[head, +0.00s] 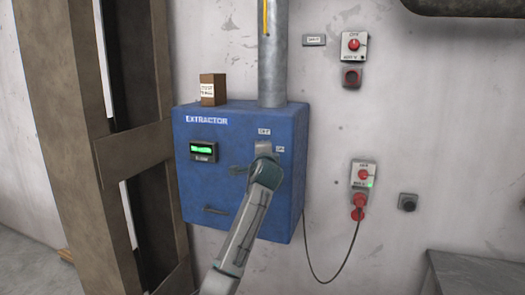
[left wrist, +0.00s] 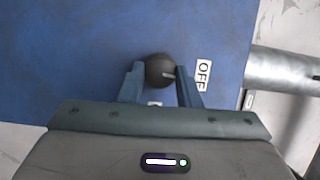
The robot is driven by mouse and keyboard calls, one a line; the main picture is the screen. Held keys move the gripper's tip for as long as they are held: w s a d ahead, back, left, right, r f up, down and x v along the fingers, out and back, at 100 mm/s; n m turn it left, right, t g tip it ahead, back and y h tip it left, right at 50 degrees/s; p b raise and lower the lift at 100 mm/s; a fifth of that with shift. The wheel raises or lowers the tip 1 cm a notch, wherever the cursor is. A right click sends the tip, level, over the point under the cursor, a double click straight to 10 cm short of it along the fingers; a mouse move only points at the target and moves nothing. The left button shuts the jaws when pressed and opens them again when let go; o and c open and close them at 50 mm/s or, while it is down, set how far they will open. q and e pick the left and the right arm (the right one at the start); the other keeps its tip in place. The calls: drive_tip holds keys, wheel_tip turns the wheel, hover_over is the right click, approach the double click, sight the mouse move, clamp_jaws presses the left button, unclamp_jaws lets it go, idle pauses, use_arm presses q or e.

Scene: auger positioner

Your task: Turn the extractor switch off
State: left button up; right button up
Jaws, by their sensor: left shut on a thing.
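The blue extractor box (head: 188,185) hangs on the wall, with a lit green display (head: 203,149) on its front. Its switch is a dark round knob (left wrist: 157,72) in the left wrist view; my arm hides it in the head view. The knob's light pointer mark points right in the left wrist view, toward the OFF label (left wrist: 203,75). A second label (left wrist: 155,103) is mostly hidden by my gripper. My left gripper (left wrist: 160,70) is shut on the knob, a finger on each side. It also shows at the box front in the head view (head: 263,150). My right gripper is out of view.
A metal pipe (head: 272,60) rises from the box top, beside a small brown box (head: 213,89). Two wall switches, an upper one (head: 354,46) and a lower one (head: 363,174) with a cable, are to the right. A brown beam (head: 135,150) stands left.

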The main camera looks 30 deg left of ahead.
use_arm(q)
drive_tip(key=shift+n, duration=0.5)
drive_tip(key=shift+g, duration=0.3)
drive_tip(key=o, duration=1)
drive_tip(key=b+v, duration=0.3)
drive_tip(key=v, duration=0.8)
drive_tip(key=shift+a+b, duration=0.15)
drive_tip(key=shift+b, duration=0.15)
